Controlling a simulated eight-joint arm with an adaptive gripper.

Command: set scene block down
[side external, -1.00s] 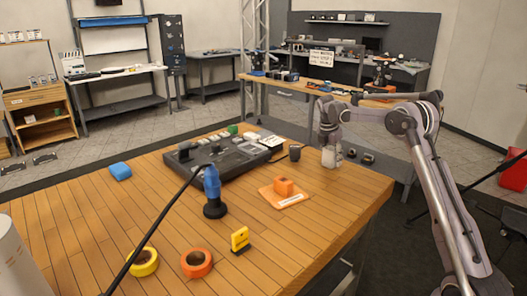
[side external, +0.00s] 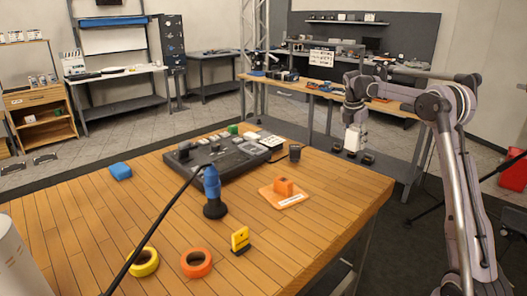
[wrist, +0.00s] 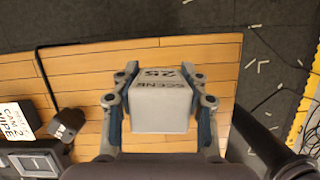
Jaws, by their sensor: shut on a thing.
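My gripper (side external: 355,130) is shut on a white scene block (side external: 355,141). In the wrist view, the block (wrist: 162,105) sits between the two fingers, with dark lettering "SCENE 25" on one face. The wrist view shows the wooden table (wrist: 75,75) behind and below the block. In the side view, the block appears above the line of the table's far right edge, apart from the tabletop.
A blue-and-black upright tool (side external: 212,190), a yellow clip (side external: 240,240), tape rolls (side external: 196,263) and a blue block (side external: 120,170) stand elsewhere. The table's right front is clear.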

